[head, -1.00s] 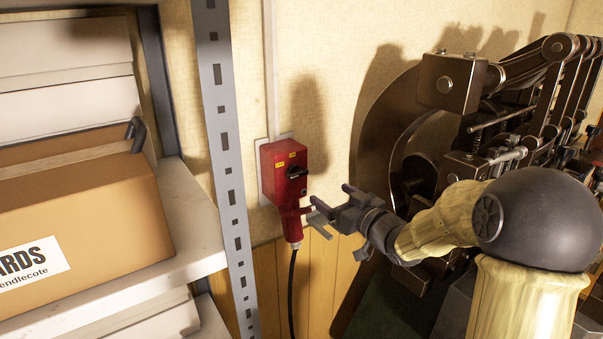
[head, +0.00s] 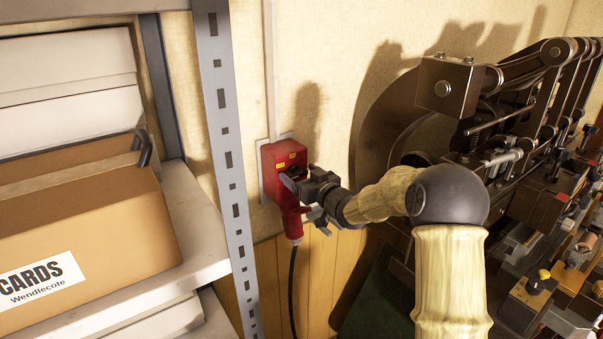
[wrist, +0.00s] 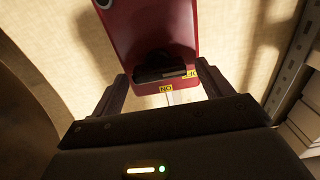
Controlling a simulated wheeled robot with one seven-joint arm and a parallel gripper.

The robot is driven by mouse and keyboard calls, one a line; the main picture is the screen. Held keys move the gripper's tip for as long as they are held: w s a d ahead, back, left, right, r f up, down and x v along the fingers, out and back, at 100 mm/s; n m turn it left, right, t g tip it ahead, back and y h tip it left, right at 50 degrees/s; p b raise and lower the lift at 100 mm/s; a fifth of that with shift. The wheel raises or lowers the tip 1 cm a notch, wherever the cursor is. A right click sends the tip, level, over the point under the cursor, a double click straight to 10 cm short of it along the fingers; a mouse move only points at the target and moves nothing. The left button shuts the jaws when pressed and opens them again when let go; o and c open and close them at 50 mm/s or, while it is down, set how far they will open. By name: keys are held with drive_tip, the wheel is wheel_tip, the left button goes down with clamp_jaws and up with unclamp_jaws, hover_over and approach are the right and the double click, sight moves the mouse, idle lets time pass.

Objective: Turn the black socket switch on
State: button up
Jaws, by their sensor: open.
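The red socket box (head: 274,163) is fixed to the wall, with a red plug and black cable at its lower end. Its black switch (wrist: 165,72) shows in the wrist view, with small yellow labels beside it that appear upside down. In the head view the switch is mostly hidden by my gripper (head: 297,197). My gripper is open in front of the box. In the wrist view its two fingers (wrist: 160,84) stand on either side of the switch, with gaps; I cannot tell whether they touch anything.
A metal shelf post (head: 228,150) stands close to the left of the socket. The shelf holds a brown card box (head: 90,220) and white boxes. A large dark machine (head: 450,110) with levers fills the right side, close to my arm.

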drive_tip(key=shift+c, duration=0.2)
drive_tip(key=c, duration=1)
drive_tip(key=shift+o, duration=0.3)
drive_tip(key=shift+m, duration=0.4)
drive_tip(key=m, duration=0.2)
drive_tip(key=m+p, duration=0.1)
drive_tip(key=m, duration=0.1)
drive_tip(key=shift+w+d, duration=0.1)
drive_tip(key=shift+d, duration=0.1)
drive_tip(key=m+p, duration=0.2)
drive_tip(key=m, duration=0.2)
drive_tip(key=shift+d+m, duration=0.1)
drive_tip(key=shift+m, duration=0.3)
drive_tip(key=m+p, duration=0.1)
drive_tip(key=m, duration=0.3)
drive_tip(key=shift+f, duration=0.2)
drive_tip(key=m, duration=0.5)
drive_tip(key=shift+f, duration=0.15)
